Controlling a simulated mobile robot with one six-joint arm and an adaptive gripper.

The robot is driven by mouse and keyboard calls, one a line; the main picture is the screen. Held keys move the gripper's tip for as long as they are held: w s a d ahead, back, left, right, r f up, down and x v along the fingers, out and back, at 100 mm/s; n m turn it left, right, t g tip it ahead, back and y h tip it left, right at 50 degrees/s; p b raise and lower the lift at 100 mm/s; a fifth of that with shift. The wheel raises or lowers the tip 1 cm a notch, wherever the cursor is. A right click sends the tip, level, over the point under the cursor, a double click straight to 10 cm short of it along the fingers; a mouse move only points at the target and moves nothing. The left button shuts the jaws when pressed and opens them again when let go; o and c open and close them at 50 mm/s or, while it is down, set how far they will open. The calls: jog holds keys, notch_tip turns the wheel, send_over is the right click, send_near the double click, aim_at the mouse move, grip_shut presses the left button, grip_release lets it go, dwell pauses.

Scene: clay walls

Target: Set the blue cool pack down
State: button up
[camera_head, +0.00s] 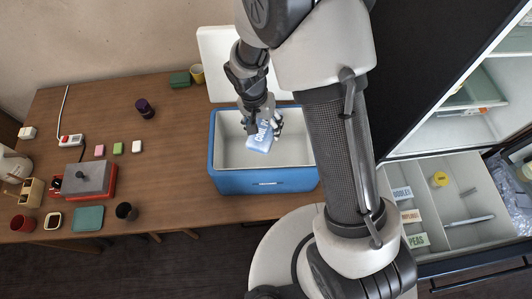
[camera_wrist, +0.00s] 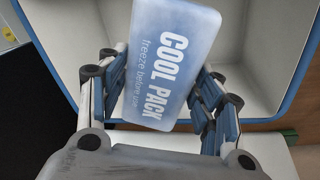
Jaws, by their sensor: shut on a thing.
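The blue cool pack (camera_head: 260,138) is a pale blue block with white "COOL PACK" lettering. It also fills the middle of the wrist view (camera_wrist: 172,62). My gripper (camera_head: 262,122) is shut on it, with a finger on each side in the wrist view (camera_wrist: 163,92). The pack is over or inside the open blue cool box (camera_head: 265,181), which has a pale interior. I cannot tell whether the pack touches the box floor. The box's white lid (camera_head: 216,56) stands open behind it.
The wooden table (camera_head: 170,180) has free room left of the box. An open freezer drawer (camera_head: 455,205) with labelled packets is at right.

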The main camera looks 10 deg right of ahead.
aim_at(248, 162)
jog(key=a+m+p, duration=0.3)
jog(key=a+m, duration=0.2)
jog(key=a, duration=0.2)
jog(key=shift+g, duration=0.3)
notch_tip(248, 162, down, 19)
jog(key=b, duration=0.3)
jog(key=shift+d+f, duration=0.1)
jog(key=shift+f, duration=0.05)
jog(key=shift+f+b, duration=0.15)
jog(key=shift+b, duration=0.25)
jog(key=o, duration=1.3)
